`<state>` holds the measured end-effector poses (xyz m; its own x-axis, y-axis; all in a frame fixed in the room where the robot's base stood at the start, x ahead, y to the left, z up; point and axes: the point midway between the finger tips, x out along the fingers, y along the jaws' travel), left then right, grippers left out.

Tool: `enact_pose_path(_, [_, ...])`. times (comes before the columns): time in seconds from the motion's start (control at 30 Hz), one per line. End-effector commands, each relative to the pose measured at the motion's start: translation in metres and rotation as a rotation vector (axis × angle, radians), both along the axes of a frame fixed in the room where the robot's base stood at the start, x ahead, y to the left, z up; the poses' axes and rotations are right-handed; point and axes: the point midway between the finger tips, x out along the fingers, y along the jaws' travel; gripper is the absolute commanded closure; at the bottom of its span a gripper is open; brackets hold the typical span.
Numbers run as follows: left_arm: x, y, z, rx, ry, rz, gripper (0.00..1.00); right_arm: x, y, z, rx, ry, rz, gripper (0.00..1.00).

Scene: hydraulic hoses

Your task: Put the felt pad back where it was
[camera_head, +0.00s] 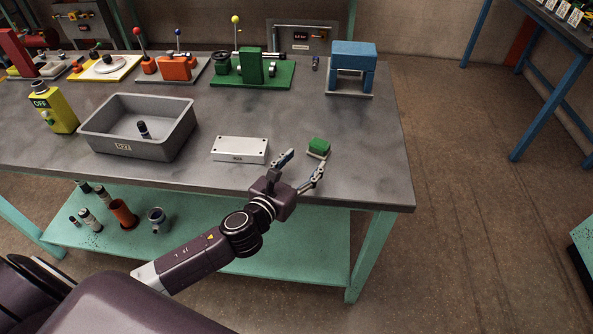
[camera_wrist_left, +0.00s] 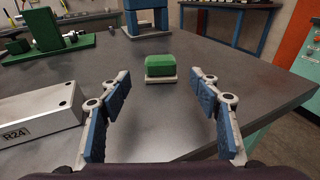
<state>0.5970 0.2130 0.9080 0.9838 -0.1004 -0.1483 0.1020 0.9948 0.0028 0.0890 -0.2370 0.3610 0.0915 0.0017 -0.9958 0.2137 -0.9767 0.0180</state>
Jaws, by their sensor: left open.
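A small green block (camera_head: 319,146), which looks like the felt pad, sits on a thin pale base (camera_head: 317,155) near the right front of the grey table. In the left wrist view the green block (camera_wrist_left: 160,66) lies flat on the pale base (camera_wrist_left: 161,80), straight ahead. My left gripper (camera_head: 305,165) is open and empty just in front of it, one finger toward each side. In the left wrist view the gripper (camera_wrist_left: 164,84) has a clear gap between its fingers, short of the block and not touching it. My right gripper is not in view.
A silver box (camera_head: 239,150) stands left of the gripper, and a grey bin (camera_head: 174,140) with a small dark cylinder inside stands farther left. A blue arch-shaped block (camera_head: 352,68) and green fixture (camera_head: 251,66) stand behind. The tabletop around the green block is clear.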

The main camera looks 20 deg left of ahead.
Motion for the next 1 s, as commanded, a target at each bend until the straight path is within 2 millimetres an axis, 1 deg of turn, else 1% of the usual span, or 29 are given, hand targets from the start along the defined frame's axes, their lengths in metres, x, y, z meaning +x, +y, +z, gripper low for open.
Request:
enact_pose_path(0.03, [-0.010,0.001,0.000,0.001,0.002,-0.001,0.43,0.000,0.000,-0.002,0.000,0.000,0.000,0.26])
enact_pose_path(0.1, [-0.020,0.002,0.001,0.000,0.002,-0.002,0.43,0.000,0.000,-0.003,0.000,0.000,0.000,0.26])
enact_pose_path(0.2, [-0.030,0.003,0.004,0.000,0.000,-0.001,0.43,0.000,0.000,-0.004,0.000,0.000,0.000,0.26])
enact_pose_path(0.3, [-0.036,0.004,0.005,0.000,0.000,0.000,0.43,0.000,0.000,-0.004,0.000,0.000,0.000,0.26])
enact_pose_path(0.87, [-0.038,0.004,0.006,-0.001,0.000,0.000,0.43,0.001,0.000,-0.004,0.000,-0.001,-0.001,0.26])
enact_pose_path(1.0, [-0.038,0.003,0.006,-0.001,0.000,0.000,0.43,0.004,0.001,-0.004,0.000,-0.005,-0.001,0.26])
